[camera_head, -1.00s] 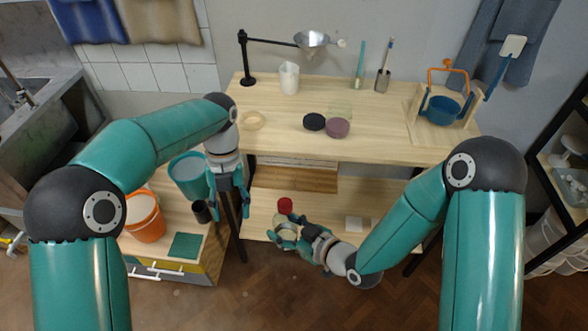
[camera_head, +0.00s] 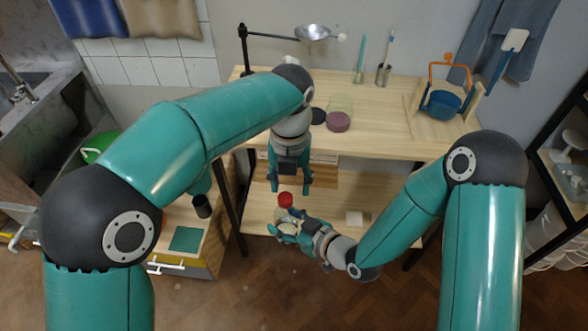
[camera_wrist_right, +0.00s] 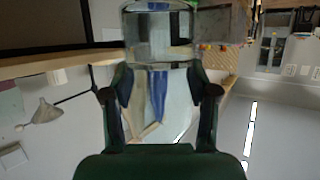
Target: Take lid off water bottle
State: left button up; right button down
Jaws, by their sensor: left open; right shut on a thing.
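The water bottle (camera_head: 284,215) is clear with a red lid (camera_head: 285,199) on top, held in front of the workbench. My right gripper (camera_head: 284,230) is shut on the bottle's body below the lid. In the right wrist view the clear bottle (camera_wrist_right: 160,35) sits between both fingers; its lid does not show there. My left gripper (camera_head: 289,187) is open, pointing down, with its fingertips just above the lid on either side in the head view. I cannot tell whether they touch it.
The workbench (camera_head: 375,145) carries a mauve disc (camera_head: 338,122), a dark disc (camera_head: 318,116), a metal funnel (camera_head: 312,32) on a stand and a blue pot (camera_head: 443,103). A lower shelf (camera_head: 335,208) lies behind the bottle. A dark cup (camera_head: 201,206) and green mat (camera_head: 187,239) are at left.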

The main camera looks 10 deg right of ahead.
aim_at(286, 218)
pick_arm(q)
jog(key=shift+f, duration=1.5)
jog(key=shift+c, duration=0.2)
